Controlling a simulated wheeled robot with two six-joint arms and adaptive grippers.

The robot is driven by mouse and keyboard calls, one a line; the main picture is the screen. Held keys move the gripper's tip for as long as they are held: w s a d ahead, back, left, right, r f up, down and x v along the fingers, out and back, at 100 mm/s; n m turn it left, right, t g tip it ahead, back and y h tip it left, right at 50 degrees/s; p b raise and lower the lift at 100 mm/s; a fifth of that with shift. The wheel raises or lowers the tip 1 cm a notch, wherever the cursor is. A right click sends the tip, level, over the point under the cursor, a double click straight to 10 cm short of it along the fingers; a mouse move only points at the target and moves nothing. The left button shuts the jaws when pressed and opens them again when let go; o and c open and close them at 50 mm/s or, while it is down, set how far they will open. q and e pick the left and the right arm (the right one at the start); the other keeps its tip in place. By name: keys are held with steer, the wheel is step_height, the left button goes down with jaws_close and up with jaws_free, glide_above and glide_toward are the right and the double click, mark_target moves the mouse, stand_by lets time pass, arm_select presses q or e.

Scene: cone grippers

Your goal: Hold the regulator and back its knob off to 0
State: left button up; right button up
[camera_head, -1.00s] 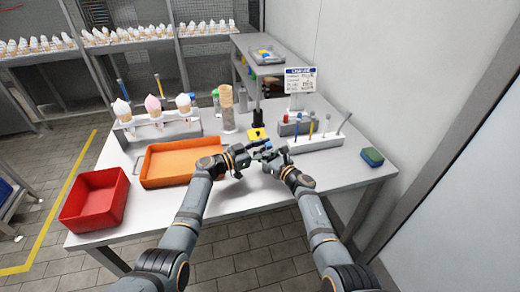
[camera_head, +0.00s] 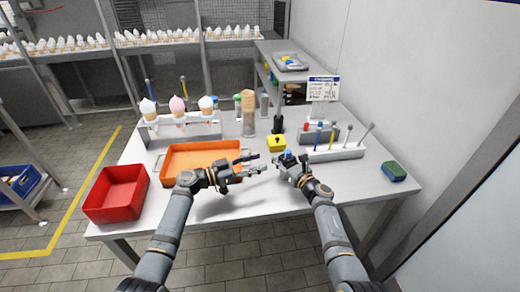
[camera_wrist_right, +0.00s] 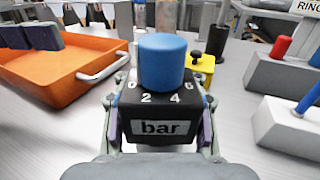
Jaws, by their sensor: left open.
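The regulator is a black block (camera_wrist_right: 155,118) with a white "bar" label and a blue knob (camera_wrist_right: 162,62) on top. The digits 2 and 4 show on its sloped face; the outer marks are partly hidden. I cannot see a pointer on the knob. My right gripper (camera_wrist_right: 160,130) is shut on the block, with a finger along each side. In the head view the blue knob (camera_head: 288,154) shows above my right gripper (camera_head: 285,163), over the table. My left gripper (camera_head: 257,163) is open and empty, left of the regulator and apart from it.
An orange tray (camera_head: 166,170) and a red bin (camera_head: 132,214) stand to the left. A yellow block with a black knob (camera_head: 277,144) is just behind the regulator. A grey tool rack (camera_head: 345,154) and green-blue sponge (camera_head: 394,172) are at right. The table's front is clear.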

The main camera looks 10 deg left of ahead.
steer(key=o, duration=0.8)
